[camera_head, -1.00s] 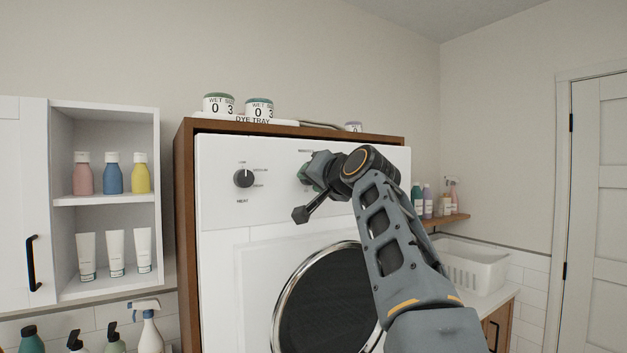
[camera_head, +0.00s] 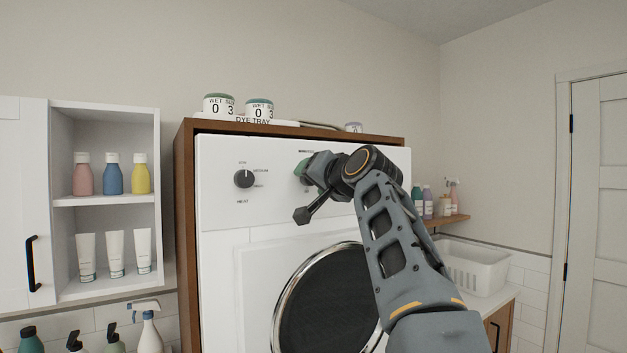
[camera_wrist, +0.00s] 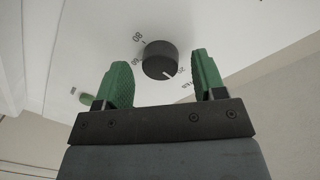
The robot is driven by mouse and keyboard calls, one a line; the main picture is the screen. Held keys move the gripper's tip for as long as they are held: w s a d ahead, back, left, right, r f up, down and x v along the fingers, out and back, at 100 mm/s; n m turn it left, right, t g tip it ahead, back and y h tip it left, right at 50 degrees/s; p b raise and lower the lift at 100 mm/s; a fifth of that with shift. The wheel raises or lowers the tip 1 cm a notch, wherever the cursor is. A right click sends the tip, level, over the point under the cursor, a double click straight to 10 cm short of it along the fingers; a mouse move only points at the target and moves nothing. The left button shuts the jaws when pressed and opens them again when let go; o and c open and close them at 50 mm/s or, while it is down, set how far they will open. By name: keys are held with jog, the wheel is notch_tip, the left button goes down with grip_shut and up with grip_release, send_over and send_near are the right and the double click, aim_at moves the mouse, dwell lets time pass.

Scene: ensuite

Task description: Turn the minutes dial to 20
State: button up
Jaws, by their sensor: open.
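The minutes dial (camera_wrist: 160,60) is a round black knob on the white machine front. In the wrist view it sits between the tips of my open green fingers, with a gap visible on each side. Its white pointer mark is toward the lower right, near small printed numbers that are hard to read. My gripper (camera_wrist: 160,66) is open and holds nothing. In the head view, my gripper (camera_head: 301,170) is at the upper panel, under a small label, and it and the arm hide the dial.
The heat dial (camera_head: 243,179) is left on the same panel. The round dark door (camera_head: 325,305) is below. Jars (camera_head: 259,110) stand on the dye tray on top. Shelves (camera_head: 105,200) with bottles are at left; a white basket (camera_head: 475,266) is at right.

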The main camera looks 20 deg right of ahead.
jog(key=s+d+b, duration=0.1)
jog(key=s+b, duration=0.2)
jog(key=s, duration=1)
jog(key=shift+s+r, duration=0.25)
jog(key=shift+r, duration=0.15)
jog(key=w+d+f+m+g+h, duration=0.1)
jog(key=w+d+f+g, duration=0.15)
jog(key=f, duration=0.35)
jog(key=w+d+f+m+g+h, duration=0.1)
jog(key=d+f+h, duration=0.15)
jog(key=f, duration=0.45)
notch_tip(320, 180, down, 13)
jog(key=a+n+g, duration=0.1)
jog(key=g, duration=0.3)
jog(key=s+a+f+n+g, duration=0.2)
jog(key=s+a+f, duration=0.2)
jog(key=f, duration=0.5)
jog(key=s+a+f+n+g+y, duration=0.1)
jog(key=s+a+f+n+g, duration=0.1)
jog(key=a+f, duration=0.4)
jog(key=s+a+f+n+g+y, duration=0.1)
jog(key=s+a+f, duration=0.4)
jog(key=f, duration=0.7)
jog(key=n+g, duration=0.1)
jog(key=n, duration=0.1)
jog(key=shift+s+a+n, duration=0.25)
jog(key=shift+s+n, duration=0.05)
